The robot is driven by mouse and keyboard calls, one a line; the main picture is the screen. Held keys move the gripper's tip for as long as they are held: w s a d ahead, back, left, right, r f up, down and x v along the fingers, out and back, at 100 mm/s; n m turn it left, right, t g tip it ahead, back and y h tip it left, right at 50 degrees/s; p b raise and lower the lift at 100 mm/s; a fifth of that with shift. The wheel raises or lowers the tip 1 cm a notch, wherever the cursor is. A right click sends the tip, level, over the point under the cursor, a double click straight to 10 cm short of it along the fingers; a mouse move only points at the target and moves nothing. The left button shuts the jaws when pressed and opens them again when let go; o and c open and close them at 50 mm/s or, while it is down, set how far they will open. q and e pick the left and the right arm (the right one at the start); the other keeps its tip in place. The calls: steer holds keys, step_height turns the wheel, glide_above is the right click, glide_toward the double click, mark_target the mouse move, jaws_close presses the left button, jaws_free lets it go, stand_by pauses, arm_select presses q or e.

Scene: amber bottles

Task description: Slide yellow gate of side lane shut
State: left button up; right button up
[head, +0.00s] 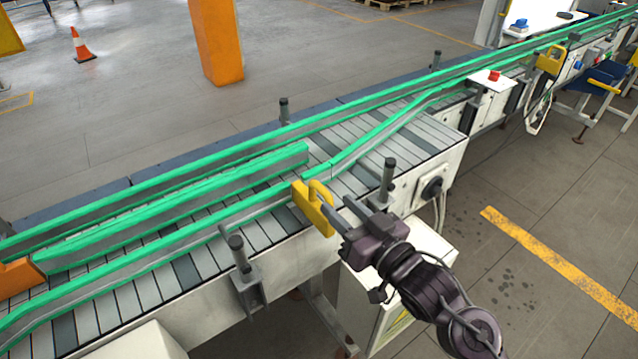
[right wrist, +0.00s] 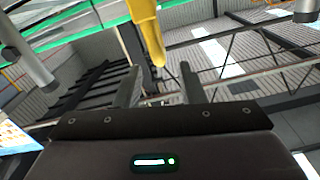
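The yellow gate (head: 314,208) is a looped yellow piece at the near green-edged guide rail of the conveyor, close to where the lanes meet. My right gripper (head: 342,208) is just to its right, with its fingers pointing at it. In the right wrist view the yellow gate (right wrist: 148,32) hangs just past the fingertips, in line with the gap between them. The right gripper (right wrist: 160,72) is open, with nothing between its fingers. I cannot tell whether a fingertip touches the gate. My left gripper is not in view.
Green-edged rails run along the slatted conveyor (head: 210,262). Short dark posts, one at the near edge (head: 388,180), stand close to my right gripper. A second yellow piece (head: 550,60) sits farther along at the right. An orange pillar (head: 216,40) stands behind. No bottles show.

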mark_target(325, 193)
steer(key=p+x, duration=0.2)
steer(key=x, duration=0.4)
steer(key=shift+w+a+r, duration=0.1)
steer(key=shift+w, duration=0.1)
steer(key=shift+w+a, duration=0.35)
steer(key=shift+w, duration=0.05)
jaws_close()
